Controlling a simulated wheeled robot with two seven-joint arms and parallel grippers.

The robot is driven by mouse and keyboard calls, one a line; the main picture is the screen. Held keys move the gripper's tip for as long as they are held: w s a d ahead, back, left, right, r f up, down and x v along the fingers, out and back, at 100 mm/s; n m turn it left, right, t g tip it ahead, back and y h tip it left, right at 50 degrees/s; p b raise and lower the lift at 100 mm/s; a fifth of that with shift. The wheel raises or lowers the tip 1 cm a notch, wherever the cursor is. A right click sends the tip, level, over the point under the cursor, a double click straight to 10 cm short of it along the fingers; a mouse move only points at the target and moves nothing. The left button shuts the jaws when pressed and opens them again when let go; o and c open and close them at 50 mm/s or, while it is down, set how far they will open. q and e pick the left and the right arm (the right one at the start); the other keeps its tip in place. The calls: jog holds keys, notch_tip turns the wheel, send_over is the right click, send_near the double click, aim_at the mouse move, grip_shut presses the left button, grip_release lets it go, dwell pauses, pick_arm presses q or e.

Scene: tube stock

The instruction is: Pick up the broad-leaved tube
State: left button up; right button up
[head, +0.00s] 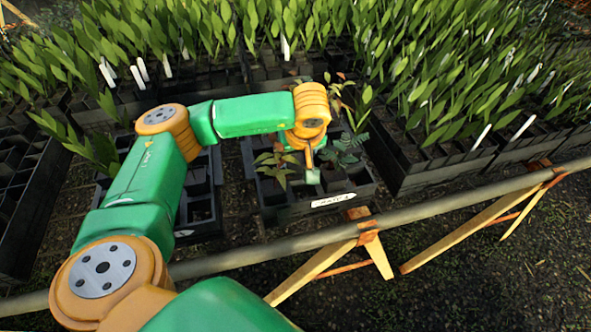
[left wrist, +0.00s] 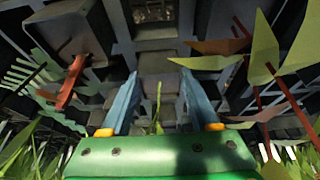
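A plant with broad green leaves (head: 276,168) stands in the front-left part of the labelled black crate (head: 318,205) in the head view. In the left wrist view, broad green and reddish leaves (left wrist: 265,48) hang at the right. A feathery-leaved plant (head: 345,150) stands on the other side of my left gripper (head: 311,172); its fronds (left wrist: 30,75) also show in the wrist view. My left gripper's two fingers (left wrist: 160,76) are apart, with dark square pots beyond and a thin green shoot between them. Whether the shoot touches a finger cannot be told. My right gripper is out of view.
Crates of tall leafy plants (head: 440,80) fill the back and right. A reddish-leaved plant (head: 338,88) stands behind my left wrist. A rail (head: 430,208) on wooden trestles (head: 340,255) runs along the front. An emptier black tray (head: 30,195) lies at the left.

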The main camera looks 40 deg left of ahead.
pick_arm(q)
grip_shut()
